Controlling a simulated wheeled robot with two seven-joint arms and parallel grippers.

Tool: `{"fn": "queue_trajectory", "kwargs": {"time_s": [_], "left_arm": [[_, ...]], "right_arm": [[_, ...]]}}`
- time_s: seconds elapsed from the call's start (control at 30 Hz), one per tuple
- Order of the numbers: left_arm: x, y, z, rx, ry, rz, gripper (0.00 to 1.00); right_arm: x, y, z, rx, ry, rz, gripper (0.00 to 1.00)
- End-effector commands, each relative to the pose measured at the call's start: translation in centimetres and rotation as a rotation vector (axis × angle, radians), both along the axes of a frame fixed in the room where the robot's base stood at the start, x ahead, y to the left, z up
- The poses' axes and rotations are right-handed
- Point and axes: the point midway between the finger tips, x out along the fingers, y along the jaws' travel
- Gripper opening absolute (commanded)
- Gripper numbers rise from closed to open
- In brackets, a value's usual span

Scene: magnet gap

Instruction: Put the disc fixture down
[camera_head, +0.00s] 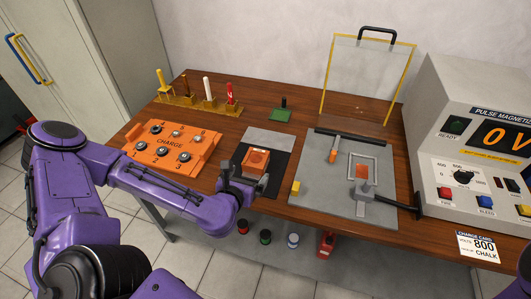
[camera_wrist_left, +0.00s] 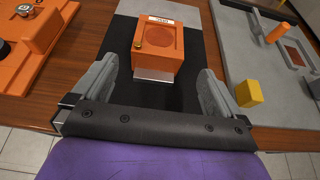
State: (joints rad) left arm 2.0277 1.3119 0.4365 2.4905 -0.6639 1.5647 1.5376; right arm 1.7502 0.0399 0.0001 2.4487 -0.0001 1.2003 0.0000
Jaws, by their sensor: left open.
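The disc fixture, an orange block with a round recess and a small label (camera_head: 256,162), sits on the black part of a black-and-grey mat (camera_head: 270,137). In the left wrist view the fixture (camera_wrist_left: 159,47) stands upright on the mat, with a pale plate at its near side. My left gripper (camera_head: 243,184) is at the near edge of the mat. In the left wrist view its two grey fingers (camera_wrist_left: 155,90) are wide apart, with the fixture beyond and between them, apart from both. My right gripper is not in view; only a purple part of my arm shows at the lower right.
A grey plate (camera_head: 320,190) with a clamp and a yellow block (camera_head: 296,188) lies right. A clear yellow-edged shield (camera_head: 365,75) and the pulse magnetizer (camera_head: 470,150) stand behind and right. Tools stand at the back left.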

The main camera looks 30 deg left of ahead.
Motion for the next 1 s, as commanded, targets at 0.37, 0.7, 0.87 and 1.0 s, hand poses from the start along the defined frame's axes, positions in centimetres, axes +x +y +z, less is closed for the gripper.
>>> {"fn": "queue_trajectory", "kwargs": {"time_s": [0.37,0.7,0.87,1.0], "left_arm": [[5.1,1.0,-1.9,-0.004,-0.003,-0.001,1.00],[9.4,2.4,-3.8,-0.004,-0.003,0.002,1.00],[9.5,2.5,-3.9,-0.005,-0.003,0.004,1.00],[9.5,2.5,-3.9,-0.005,-0.003,0.004,0.67]], "right_arm": [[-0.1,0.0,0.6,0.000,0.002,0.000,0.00],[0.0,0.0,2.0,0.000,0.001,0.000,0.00],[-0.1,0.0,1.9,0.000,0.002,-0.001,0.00],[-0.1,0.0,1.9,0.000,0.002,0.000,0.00]]}}
